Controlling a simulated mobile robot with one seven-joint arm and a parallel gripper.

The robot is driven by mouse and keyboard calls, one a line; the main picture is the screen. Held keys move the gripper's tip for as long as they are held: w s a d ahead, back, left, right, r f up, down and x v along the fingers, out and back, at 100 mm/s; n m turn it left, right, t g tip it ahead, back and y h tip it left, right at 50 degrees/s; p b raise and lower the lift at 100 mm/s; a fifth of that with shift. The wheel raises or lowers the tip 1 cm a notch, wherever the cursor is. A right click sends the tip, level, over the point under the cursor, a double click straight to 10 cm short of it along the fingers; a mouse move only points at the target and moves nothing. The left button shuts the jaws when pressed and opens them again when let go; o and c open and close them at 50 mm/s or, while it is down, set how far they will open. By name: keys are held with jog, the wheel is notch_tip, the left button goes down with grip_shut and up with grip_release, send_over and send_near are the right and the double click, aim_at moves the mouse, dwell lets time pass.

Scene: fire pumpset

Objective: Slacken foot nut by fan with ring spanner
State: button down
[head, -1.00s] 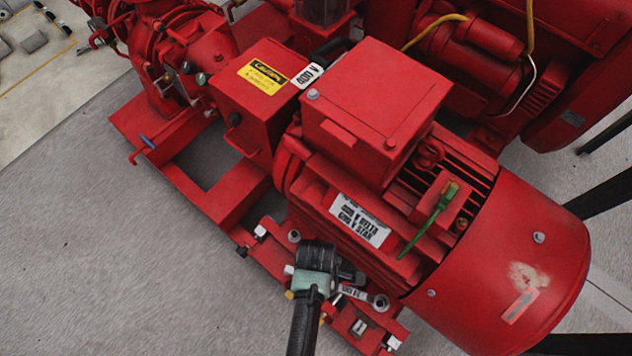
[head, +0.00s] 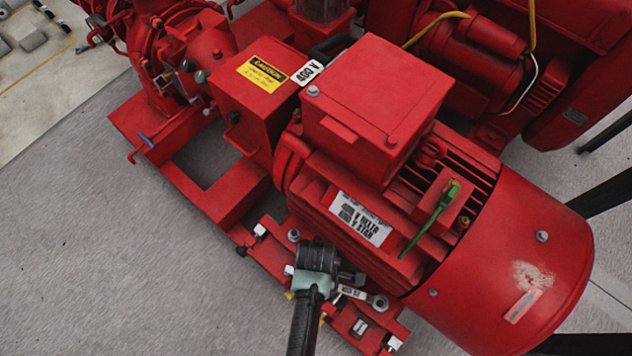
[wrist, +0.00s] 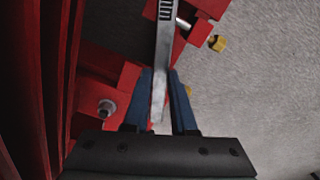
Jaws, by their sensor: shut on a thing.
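My gripper (head: 345,280) is low beside the motor's foot in the head view. In the wrist view its two blue fingers (wrist: 161,76) are shut on the steel ring spanner (wrist: 164,55), whose shank runs up out of the picture. In the head view the spanner (head: 353,292) reaches right from my gripper. Its ring end lies at the foot nut by the fan (head: 380,302) and appears to be around it. Whether it is fully seated I cannot tell. The fan cowl (head: 520,260) is at the motor's right end. My arm and hand hide part of the spanner.
Another foot nut (head: 293,236) sits further left, also seen in the wrist view (wrist: 106,107). The red base rail (head: 270,258) carries bolts below the motor (head: 375,200). A green-yellow cable (head: 430,220) hangs on the motor's side. Grey floor (head: 120,270) is clear at left.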

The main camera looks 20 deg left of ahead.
jog(key=shift+f+b, duration=0.5)
jog(key=shift+f, duration=0.25)
jog(key=s+d+n+p, duration=0.9)
jog(key=s+n, duration=0.3)
jog(key=s, duration=0.1)
jog(key=shift+s+d, duration=0.2)
jog(key=shift+s, duration=0.1)
dwell(1.3)
jog(key=shift+w+a+p, duration=0.2)
jog(key=shift+a+p, duration=0.15)
dwell(0.7)
jog(key=shift+r, duration=0.1)
